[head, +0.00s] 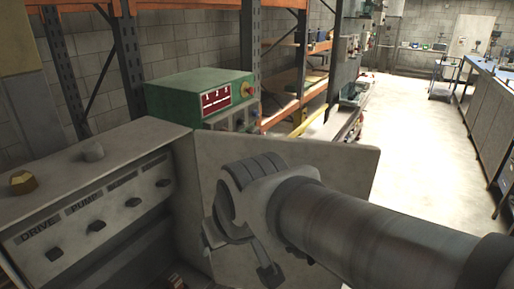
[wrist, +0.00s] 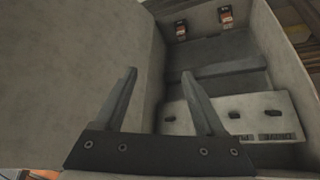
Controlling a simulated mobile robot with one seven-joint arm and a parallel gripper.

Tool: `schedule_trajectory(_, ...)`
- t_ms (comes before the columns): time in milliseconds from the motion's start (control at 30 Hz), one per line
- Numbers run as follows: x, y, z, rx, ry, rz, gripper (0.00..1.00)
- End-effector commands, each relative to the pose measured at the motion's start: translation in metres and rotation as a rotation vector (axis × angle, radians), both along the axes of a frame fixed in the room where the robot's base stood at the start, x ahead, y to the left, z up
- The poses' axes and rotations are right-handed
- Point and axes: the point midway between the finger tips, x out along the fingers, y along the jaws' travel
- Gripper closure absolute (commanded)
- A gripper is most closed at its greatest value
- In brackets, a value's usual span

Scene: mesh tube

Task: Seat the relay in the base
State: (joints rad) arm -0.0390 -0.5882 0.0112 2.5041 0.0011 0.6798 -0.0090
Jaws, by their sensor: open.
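My gripper (wrist: 158,74) is open in the wrist view, with nothing between its two fingers. It is in front of an open grey cabinet (wrist: 205,75). Two small fittings with orange-brown parts, one on the left (wrist: 181,30) and one on the right (wrist: 225,15), sit on the cabinet's inner wall, beyond the fingertips. I cannot tell which is the relay or the base. A reddish-brown part (head: 174,282) shows low in the cabinet at the bottom edge of the head view.
The cabinet's control panel (head: 97,212) has several dark knobs and the labels DRIVE and PUMP. A grey door-like plate (head: 340,160) stands open behind my arm. A green box (head: 192,96) with a red display is behind the cabinet. Open floor (head: 410,130) lies to the right.

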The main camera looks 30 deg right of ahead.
Motion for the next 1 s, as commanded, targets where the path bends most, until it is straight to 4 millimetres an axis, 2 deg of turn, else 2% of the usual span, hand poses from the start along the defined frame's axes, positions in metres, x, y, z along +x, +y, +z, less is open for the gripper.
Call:
schedule_trajectory(100, -0.027, -0.009, 0.013, 0.004, 0.022, -0.034, 0.28)
schedule_trajectory(200, -0.043, -0.012, 0.017, 0.006, 0.042, -0.049, 0.28)
schedule_trajectory(300, -0.050, -0.014, 0.018, 0.008, 0.052, -0.056, 0.28)
schedule_trajectory(633, -0.051, -0.014, 0.018, 0.009, 0.055, -0.057, 0.28)
schedule_trajectory(667, -0.051, -0.014, 0.018, 0.009, 0.055, -0.057, 0.30)
schedule_trajectory(767, -0.050, -0.014, 0.018, 0.008, 0.055, -0.056, 0.48)
schedule_trajectory(800, -0.050, -0.014, 0.018, 0.008, 0.055, -0.056, 0.50)
schedule_trajectory(1000, -0.050, -0.014, 0.018, 0.008, 0.055, -0.056, 0.50)
